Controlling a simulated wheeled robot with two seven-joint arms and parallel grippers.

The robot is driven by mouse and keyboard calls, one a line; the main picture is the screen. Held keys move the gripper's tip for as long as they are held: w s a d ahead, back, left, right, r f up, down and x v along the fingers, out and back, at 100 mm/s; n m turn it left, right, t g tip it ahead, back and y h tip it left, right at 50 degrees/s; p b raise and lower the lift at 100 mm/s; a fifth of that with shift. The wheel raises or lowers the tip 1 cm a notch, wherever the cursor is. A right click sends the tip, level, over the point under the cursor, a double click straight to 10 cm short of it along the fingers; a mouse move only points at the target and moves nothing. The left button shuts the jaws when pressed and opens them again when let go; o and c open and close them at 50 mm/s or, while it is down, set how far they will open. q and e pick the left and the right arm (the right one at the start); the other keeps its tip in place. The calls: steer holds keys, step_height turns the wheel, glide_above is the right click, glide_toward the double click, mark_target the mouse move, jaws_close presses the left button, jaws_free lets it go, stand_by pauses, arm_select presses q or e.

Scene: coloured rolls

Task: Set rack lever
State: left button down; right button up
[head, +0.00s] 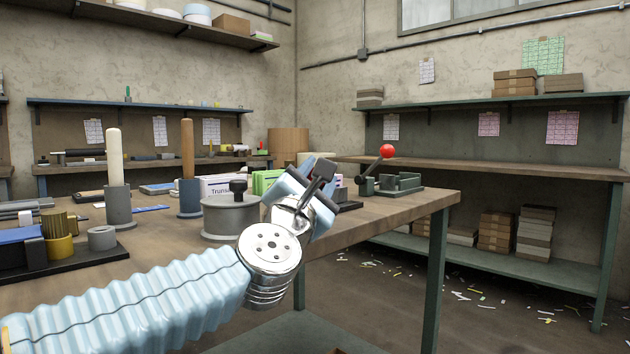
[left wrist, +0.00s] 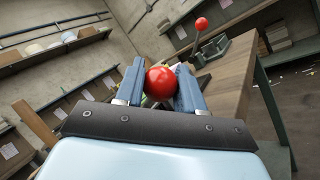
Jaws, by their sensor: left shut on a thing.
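My left gripper (head: 312,180) reaches in over the right part of the workbench, its back toward the head camera. In the left wrist view its two blue fingers (left wrist: 162,88) are shut on a red ball knob (left wrist: 161,76), one finger on each side. The gripper hides this knob in the head view, and its lever arm is mostly hidden in both views. A second lever with a red knob (head: 388,151) leans up to the right from a green fixture (head: 400,184) beyond the gripper. Its knob also shows in the left wrist view (left wrist: 201,24). My right gripper is not in view.
The wooden workbench (head: 420,205) carries a grey round pot (head: 231,218) close left of the gripper. Upright rods stand in a grey holder (head: 118,208) and a blue holder (head: 189,200). A white labelled box (head: 222,186) sits behind.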

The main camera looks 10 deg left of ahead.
arm_select(q)
steer(key=shift+d+f, duration=0.15)
steer(key=shift+d, duration=0.05)
steer(key=c, duration=0.9)
jaws_free()
steer(key=shift+o, duration=0.8)
steer(key=b+v, duration=0.1)
steer(key=v, duration=1.2)
steer(key=shift+s+b, duration=0.3)
steer(key=shift+s, duration=0.1)
steer(key=shift+a, duration=0.1)
